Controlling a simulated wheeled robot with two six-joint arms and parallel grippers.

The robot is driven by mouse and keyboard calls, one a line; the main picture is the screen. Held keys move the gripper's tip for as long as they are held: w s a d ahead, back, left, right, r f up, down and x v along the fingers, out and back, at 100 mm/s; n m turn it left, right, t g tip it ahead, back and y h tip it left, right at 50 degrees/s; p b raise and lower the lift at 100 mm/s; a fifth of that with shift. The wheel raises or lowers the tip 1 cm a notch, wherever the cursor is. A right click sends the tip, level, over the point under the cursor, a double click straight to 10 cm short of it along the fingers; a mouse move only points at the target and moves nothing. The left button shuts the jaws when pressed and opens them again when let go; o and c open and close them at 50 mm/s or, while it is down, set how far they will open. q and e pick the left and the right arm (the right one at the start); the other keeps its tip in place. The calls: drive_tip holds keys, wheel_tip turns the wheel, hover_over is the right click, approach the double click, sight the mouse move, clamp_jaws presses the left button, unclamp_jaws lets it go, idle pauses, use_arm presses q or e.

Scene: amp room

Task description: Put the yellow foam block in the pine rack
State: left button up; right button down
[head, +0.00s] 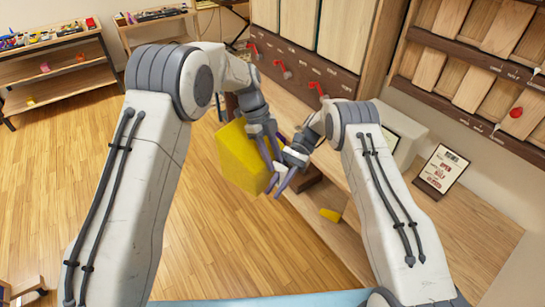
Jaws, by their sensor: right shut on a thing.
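The large yellow foam block (240,160) is held tilted at mid-picture, over the floor beside the wooden bench. My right gripper (280,184) is shut on its right side. My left gripper (272,152) is just above, its fingers apart, close to the block's upper right edge; whether it touches is unclear. A light wood rack with dark posts (55,92) stands at the far left, with small items on its shelves and some bare space. I cannot tell for certain that it is the pine rack.
Red-handled fittings (282,69) line the dark cabinet edge. Another shelf (160,17) stands at the back. Open wood floor lies left.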

use_arm(q)
clamp_jaws()
use_arm(e)
drive_tip(key=c, duration=0.7)
unclamp_jaws()
drive_tip(key=shift+w, duration=0.1)
